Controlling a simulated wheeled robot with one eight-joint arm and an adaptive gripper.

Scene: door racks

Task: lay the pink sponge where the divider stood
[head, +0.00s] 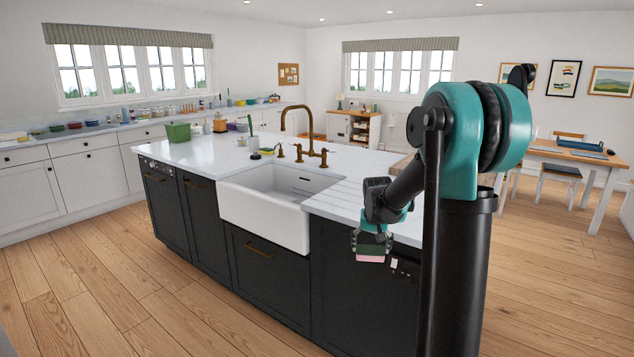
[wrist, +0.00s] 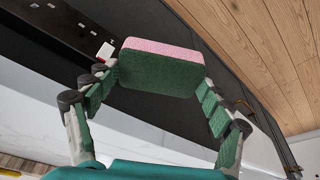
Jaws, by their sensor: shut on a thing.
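The pink sponge (wrist: 160,66) has a pink layer and a dark green layer. My gripper (wrist: 158,75) is shut on it, with a jointed finger on each side. In the head view my gripper (head: 372,240) hangs beside the dark front of the island, near its right end. The sponge's pink side (head: 370,258) shows at the bottom of the fingers there. I cannot make out a divider or the place where one stood.
The kitchen island (head: 175,155) has a white top with a white sink (head: 265,215) and brass tap (head: 300,125). A green container (head: 178,132) stands on its left end. A socket panel (head: 405,267) is on the island front near my gripper. The wooden floor in front is clear.

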